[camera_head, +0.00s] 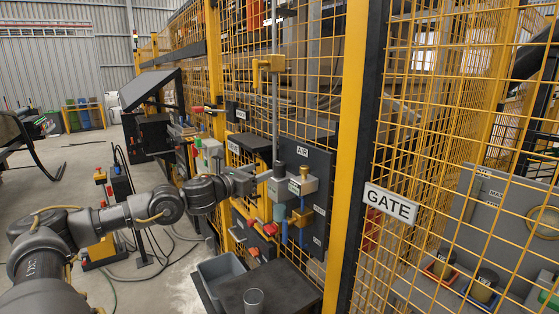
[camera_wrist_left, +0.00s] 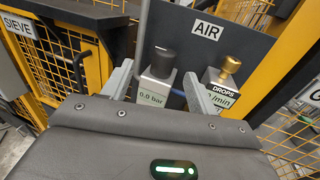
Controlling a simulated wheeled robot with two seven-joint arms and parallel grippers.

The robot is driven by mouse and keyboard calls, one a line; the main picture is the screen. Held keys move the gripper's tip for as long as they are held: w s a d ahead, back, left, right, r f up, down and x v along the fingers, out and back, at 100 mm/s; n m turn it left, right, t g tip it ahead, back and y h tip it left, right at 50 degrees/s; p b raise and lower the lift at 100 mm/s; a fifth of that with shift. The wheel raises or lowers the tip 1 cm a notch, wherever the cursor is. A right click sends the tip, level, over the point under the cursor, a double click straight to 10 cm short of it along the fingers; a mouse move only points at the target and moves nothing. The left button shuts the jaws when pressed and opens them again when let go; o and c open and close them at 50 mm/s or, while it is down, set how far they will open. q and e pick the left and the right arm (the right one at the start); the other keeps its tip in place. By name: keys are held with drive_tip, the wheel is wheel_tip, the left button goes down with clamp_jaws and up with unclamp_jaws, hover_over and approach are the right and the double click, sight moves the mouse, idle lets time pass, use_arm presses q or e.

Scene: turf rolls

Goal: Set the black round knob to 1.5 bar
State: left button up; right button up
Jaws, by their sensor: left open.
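The black round knob (camera_wrist_left: 164,56) stands on a small grey block (camera_wrist_left: 157,84) whose readout says 0.0 bar, in front of the panel marked AIR (camera_wrist_left: 208,28). The knob also shows, small, in the head view (camera_head: 279,169), just beyond my left gripper (camera_head: 257,177). In the left wrist view my left gripper (camera_wrist_left: 159,70) is open. One finger is on each side of the knob and block, with gaps visible, and nothing is held. How far the fingertips are from the knob in depth is hard to tell. My right gripper is not in view.
A brass knob (camera_wrist_left: 231,65) on a block labelled DROPS stands just right of the right finger. Yellow mesh fencing (camera_head: 350,130) surrounds the panel.

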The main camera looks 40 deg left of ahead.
sight(276, 166)
use_arm(q)
drive_tip(key=w+p, duration=0.1)
drive_tip(key=w, duration=0.2)
drive_tip(key=w+p, duration=0.2)
drive_tip(key=w+d+p, duration=0.1)
drive_tip(key=w+p, duration=0.1)
drive_tip(key=w, duration=0.1)
drive_tip(key=shift+w+r, duration=0.1)
drive_tip(key=shift+w, duration=0.25)
drive_tip(key=shift+w+d, duration=0.1)
drive_tip(key=shift+w, duration=0.35)
